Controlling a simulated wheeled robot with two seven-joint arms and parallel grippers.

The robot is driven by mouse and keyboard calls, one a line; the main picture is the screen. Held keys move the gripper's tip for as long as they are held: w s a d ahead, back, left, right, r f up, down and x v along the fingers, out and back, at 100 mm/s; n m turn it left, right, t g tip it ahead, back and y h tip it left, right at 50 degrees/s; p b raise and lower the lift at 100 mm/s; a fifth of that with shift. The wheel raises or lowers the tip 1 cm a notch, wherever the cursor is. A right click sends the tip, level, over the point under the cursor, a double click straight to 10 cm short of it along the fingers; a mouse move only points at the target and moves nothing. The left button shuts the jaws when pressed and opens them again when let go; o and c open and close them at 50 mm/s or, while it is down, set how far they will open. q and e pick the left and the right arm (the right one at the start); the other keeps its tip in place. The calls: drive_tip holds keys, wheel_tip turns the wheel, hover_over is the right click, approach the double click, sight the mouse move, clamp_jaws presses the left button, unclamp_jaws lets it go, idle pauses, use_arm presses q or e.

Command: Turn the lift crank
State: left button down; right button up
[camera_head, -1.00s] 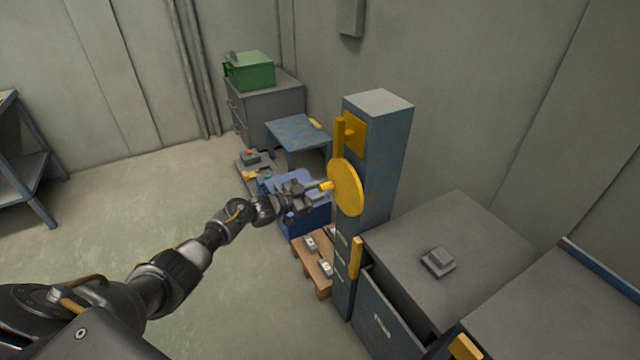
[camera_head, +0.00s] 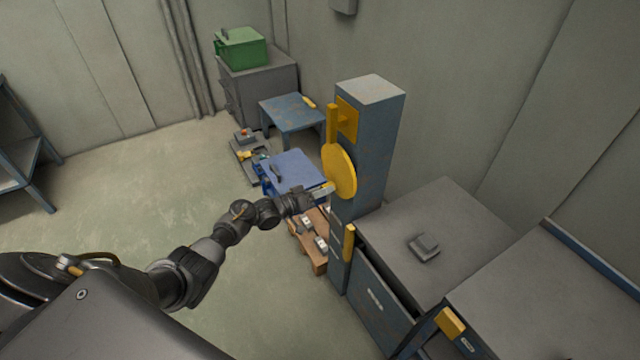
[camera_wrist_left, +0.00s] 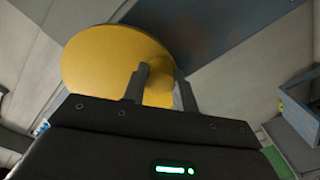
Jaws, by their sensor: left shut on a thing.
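The lift crank is a yellow disc (camera_head: 340,171) on the left face of a tall blue-grey post (camera_head: 371,150). In the left wrist view the yellow disc (camera_wrist_left: 95,62) fills the upper left, with a round yellow knob (camera_wrist_left: 159,93) near its edge. My left gripper (camera_head: 323,190) is at the lower left of the disc, its fingers shut on the knob. In the left wrist view the two fingers (camera_wrist_left: 160,88) stand either side of the knob. My right gripper is in neither view.
A blue box (camera_head: 291,170) and a wooden pallet (camera_head: 312,252) with small pale parts are beside the post. A blue stool (camera_head: 292,112) and a grey cabinet (camera_head: 262,88) with a green case (camera_head: 241,48) are behind. Grey cabinets (camera_head: 460,215) are at right.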

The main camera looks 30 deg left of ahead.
use_arm(q)
drive_tip(key=shift+s+d+f+n, duration=0.1)
drive_tip(key=shift+s+d+n, duration=0.3)
drive_tip(key=shift+n, duration=0.4)
drive_tip(key=shift+d, duration=0.1)
drive_tip(key=c, duration=1.1)
unclamp_jaws()
drive_tip(key=shift+w, duration=0.1)
drive_tip(key=v, duration=1.1)
drive_tip(key=shift+p, duration=0.4)
drive_tip(key=shift+w, duration=0.1)
